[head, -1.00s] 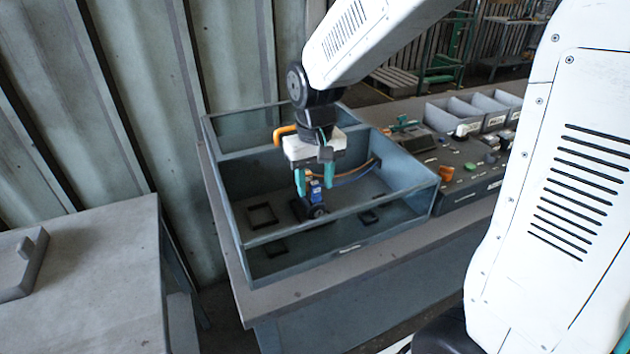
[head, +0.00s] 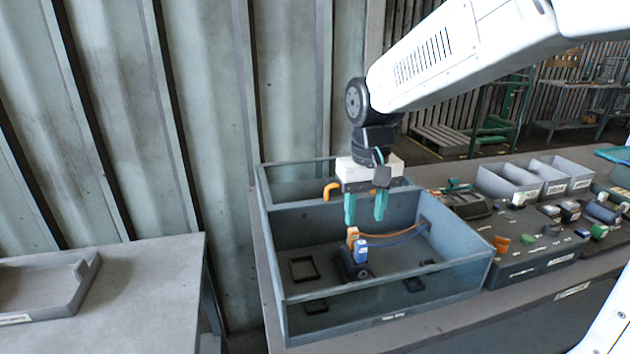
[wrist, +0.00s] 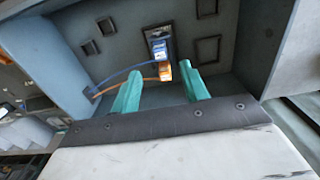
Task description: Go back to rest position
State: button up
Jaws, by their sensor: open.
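My gripper (head: 365,207) has two teal fingers, spread apart with nothing between them. It hangs above the open blower housing (head: 390,288), a blue-grey box on the bench. Below the fingers, a blue connector (head: 361,251) and an orange connector (head: 352,237) sit side by side on a dark block on the housing floor. A blue wire and an orange wire run from them to the housing's right wall. In the wrist view the fingers (wrist: 160,92) are apart, with the orange connector (wrist: 165,71) and blue connector (wrist: 159,50) beyond their tips.
Grey bins (head: 510,184) and a dark fixture (head: 525,265) with small coloured parts stand right of the housing. A second table (head: 150,275) with a shallow tray (head: 50,290) is at left. A corrugated wall (head: 200,110) rises close behind. Space above the housing is open.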

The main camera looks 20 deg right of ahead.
jog(key=shift+s+f, duration=0.1)
jog(key=shift+s, duration=0.1)
jog(key=s+d+r, duration=0.1)
jog(key=s, duration=0.9)
jog(key=s+d+r+t, duration=0.1)
jog(key=s+d, duration=0.1)
jog(key=s, duration=0.9)
jog(key=shift+s+r, duration=0.25)
